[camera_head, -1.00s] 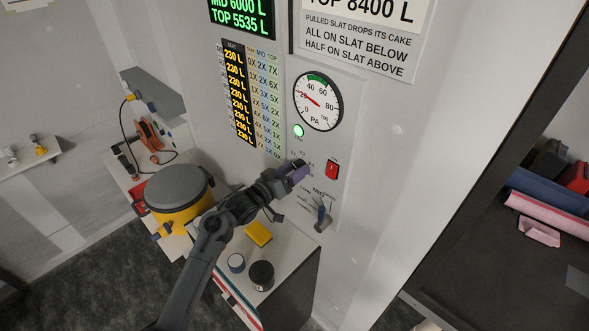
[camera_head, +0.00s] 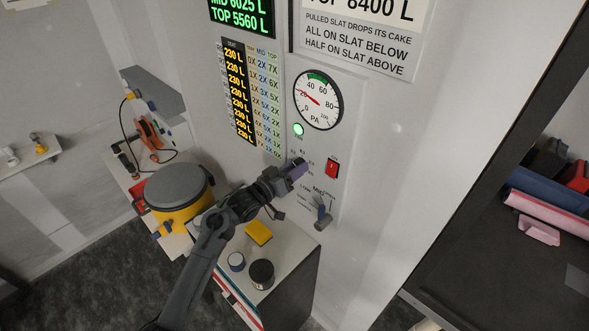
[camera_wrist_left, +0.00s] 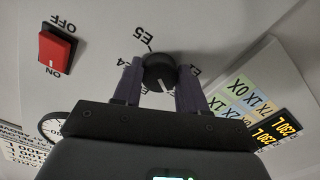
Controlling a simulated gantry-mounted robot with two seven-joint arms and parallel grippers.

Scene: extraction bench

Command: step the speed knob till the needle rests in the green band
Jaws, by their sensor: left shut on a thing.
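The round pressure dial (camera_head: 318,98) on the wall panel has a red needle pointing up-left near 20. Its green band (camera_head: 318,78) is at the top, between about 40 and 60, and the needle lies outside it. The dark speed knob (camera_wrist_left: 158,72) shows in the left wrist view, with labels such as E5 around it and a pale pointer mark. My left gripper (camera_wrist_left: 158,84) is shut on the knob, one purple finger on each side. In the head view my left gripper (camera_head: 297,170) covers the knob. My right gripper is not in view.
A red ON/OFF switch (camera_head: 332,170) is just right of the gripper. A green lamp (camera_head: 298,130) glows under the dial. The cabinet top (camera_head: 288,245) holds a yellow block (camera_head: 258,233) and a black pot (camera_head: 261,273). A yellow drum (camera_head: 178,198) stands left.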

